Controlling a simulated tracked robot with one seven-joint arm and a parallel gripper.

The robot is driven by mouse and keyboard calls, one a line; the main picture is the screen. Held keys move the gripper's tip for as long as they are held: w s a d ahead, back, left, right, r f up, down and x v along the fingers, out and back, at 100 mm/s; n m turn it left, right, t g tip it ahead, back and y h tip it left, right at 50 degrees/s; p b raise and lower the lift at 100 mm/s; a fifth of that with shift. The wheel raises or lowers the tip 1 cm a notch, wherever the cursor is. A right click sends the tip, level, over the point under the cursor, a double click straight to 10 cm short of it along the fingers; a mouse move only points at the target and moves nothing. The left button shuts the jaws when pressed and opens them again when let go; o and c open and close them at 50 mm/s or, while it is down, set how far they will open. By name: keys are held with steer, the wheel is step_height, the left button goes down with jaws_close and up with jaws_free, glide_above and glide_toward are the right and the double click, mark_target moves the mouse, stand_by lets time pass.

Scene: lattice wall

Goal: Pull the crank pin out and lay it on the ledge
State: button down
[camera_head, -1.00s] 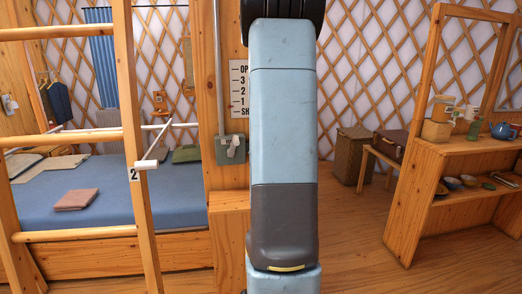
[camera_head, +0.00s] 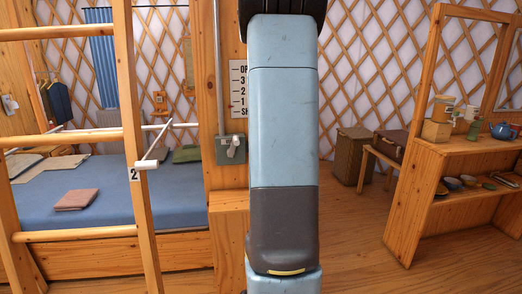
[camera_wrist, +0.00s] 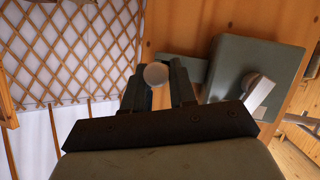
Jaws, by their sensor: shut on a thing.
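A pale round knob (camera_wrist: 156,74), which looks like the head of the crank pin, sits between the fingertips of my gripper (camera_wrist: 157,84) in the wrist view. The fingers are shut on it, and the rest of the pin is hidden. A grey-green crank box (camera_wrist: 238,65) with a pale metal lever (camera_wrist: 259,93) is just right of the fingers. The crank box also shows in the head view (camera_head: 224,157) on the wooden post. I cannot tell whether the pin is still in its hole. A wooden ledge (camera_head: 229,201) lies below the box. My arm hides the gripper there.
A marked scale plate (camera_head: 238,88) is above the box. A wooden ladder frame (camera_head: 134,110) with a white-ended rod (camera_head: 147,165) stands at left before a blue bed (camera_head: 130,200).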

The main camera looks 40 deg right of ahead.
steer(key=shift+s+a, duration=0.1)
stand_by(0.3)
steer(key=shift+s+a, duration=0.5)
steer(key=shift+s, duration=0.35)
steer(key=shift+f, duration=0.15)
steer(key=shift+f, duration=8.65)
steer(key=c, duration=0.8)
jaws_free()
steer(key=shift+c, duration=0.2)
steer(key=shift+a, duration=0.1)
steer(key=shift+f, duration=0.1)
steer(key=shift+c, duration=0.6)
steer(key=shift+o, duration=0.4)
